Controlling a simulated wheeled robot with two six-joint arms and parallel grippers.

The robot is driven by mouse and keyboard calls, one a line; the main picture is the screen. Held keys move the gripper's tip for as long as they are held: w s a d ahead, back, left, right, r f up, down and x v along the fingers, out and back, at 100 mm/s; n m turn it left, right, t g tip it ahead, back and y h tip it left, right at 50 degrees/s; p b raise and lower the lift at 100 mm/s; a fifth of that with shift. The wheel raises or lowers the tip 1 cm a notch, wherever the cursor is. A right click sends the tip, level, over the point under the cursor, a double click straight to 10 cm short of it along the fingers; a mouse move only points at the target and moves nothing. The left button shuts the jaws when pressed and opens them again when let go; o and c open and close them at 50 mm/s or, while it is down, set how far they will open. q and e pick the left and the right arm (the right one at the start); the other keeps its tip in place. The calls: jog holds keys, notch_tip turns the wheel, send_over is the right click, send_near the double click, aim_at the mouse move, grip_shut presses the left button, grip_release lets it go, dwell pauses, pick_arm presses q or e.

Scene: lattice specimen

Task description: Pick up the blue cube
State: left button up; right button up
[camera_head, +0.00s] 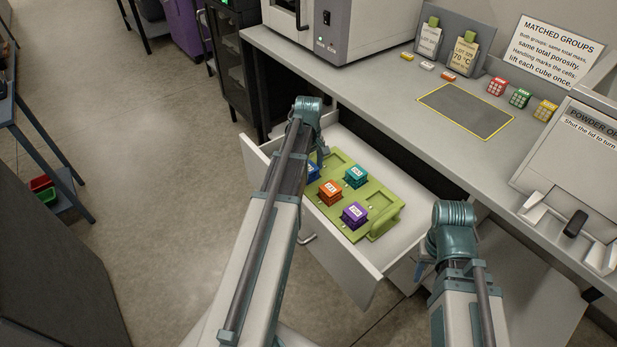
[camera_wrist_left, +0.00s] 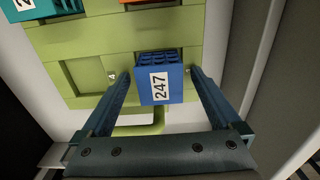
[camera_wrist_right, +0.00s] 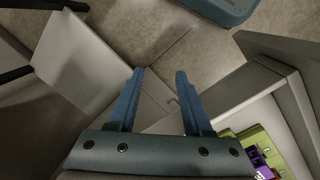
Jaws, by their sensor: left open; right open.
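The blue cube (camera_wrist_left: 160,84) is a lattice block with a white label reading 247. It sits at the edge of a green tray (camera_wrist_left: 105,42) inside an open drawer. In the head view the blue cube (camera_head: 313,172) is mostly hidden behind my left arm. My left gripper (camera_wrist_left: 160,75) is open, with one finger on each side of the blue cube; I cannot tell whether they touch it. In the head view my left gripper (camera_head: 319,155) is over the drawer, its fingers partly hidden. My right gripper (camera_wrist_right: 157,75) is open and empty, beside the drawer on the right.
The tray also holds an orange cube (camera_head: 331,192), a teal cube (camera_head: 356,176) and a purple cube (camera_head: 355,214). The drawer front (camera_head: 340,273) and side walls surround the tray. The counter above has a dark mat (camera_head: 466,110), small red, green and yellow cubes, and signs.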

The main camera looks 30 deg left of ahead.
aim_at(309, 167)
pick_arm(q)
jog(key=shift+r, duration=0.1)
jog(key=c, duration=1.4)
jog(key=shift+c, duration=0.2)
notch_tip(309, 167, up, 10)
jog(key=p, duration=1)
